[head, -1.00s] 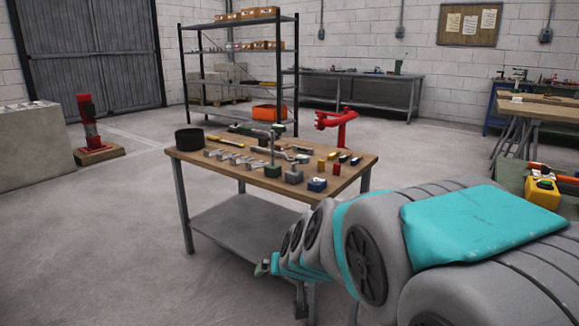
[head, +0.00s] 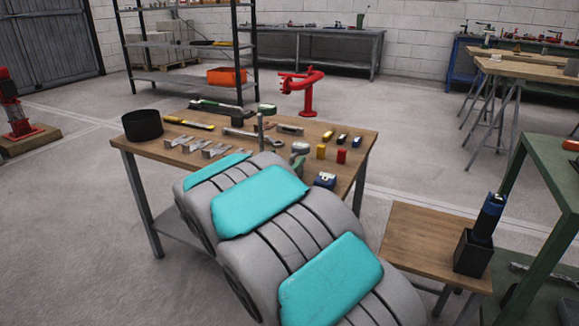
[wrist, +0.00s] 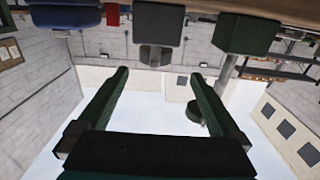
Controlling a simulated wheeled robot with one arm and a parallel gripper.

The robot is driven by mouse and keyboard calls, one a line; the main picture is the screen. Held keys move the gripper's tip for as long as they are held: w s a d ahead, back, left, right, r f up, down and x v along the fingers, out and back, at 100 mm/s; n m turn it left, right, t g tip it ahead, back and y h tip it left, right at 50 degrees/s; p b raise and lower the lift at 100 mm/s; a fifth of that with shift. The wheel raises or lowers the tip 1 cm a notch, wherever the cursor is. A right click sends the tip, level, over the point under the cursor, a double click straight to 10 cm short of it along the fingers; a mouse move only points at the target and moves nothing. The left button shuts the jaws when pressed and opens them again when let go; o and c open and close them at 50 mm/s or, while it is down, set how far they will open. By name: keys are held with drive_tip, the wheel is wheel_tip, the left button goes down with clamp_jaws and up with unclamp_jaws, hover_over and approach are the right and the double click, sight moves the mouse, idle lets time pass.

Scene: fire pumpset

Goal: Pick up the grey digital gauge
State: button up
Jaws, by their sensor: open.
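The grey digital gauge appears in the wrist view as a dark grey block (wrist: 158,22) with a smaller grey part hanging below it in the picture. The wrist picture is upside down, with the table edge along its top. My gripper (wrist: 158,76) is open and empty, its two dark green fingers apart. The gauge lies past the fingertips, roughly centred between them, not touching as far as I can tell. In the head view my arm hides the gripper and the gauge.
A green block (wrist: 245,34) with a post stands close to one side of the gauge, a blue item (wrist: 65,15) and a red one (wrist: 112,14) on the other. The workbench (head: 372,135) carries several tools and a black cylinder (head: 142,125). A small wooden table (head: 420,235) stands right.

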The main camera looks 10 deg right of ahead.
sight(296, 151)
drive_tip(key=x, duration=0.6)
drive_tip(key=shift+s+d+f, duration=0.2)
drive_tip(key=shift+s+d, duration=0.05)
drive_tip(key=shift+d, duration=0.2)
drive_tip(key=shift+w+d+f, duration=0.1)
drive_tip(key=shift+w+d, duration=0.1)
drive_tip(key=shift+w, duration=0.25)
drive_tip(key=shift+c, duration=0.2)
clamp_jaws()
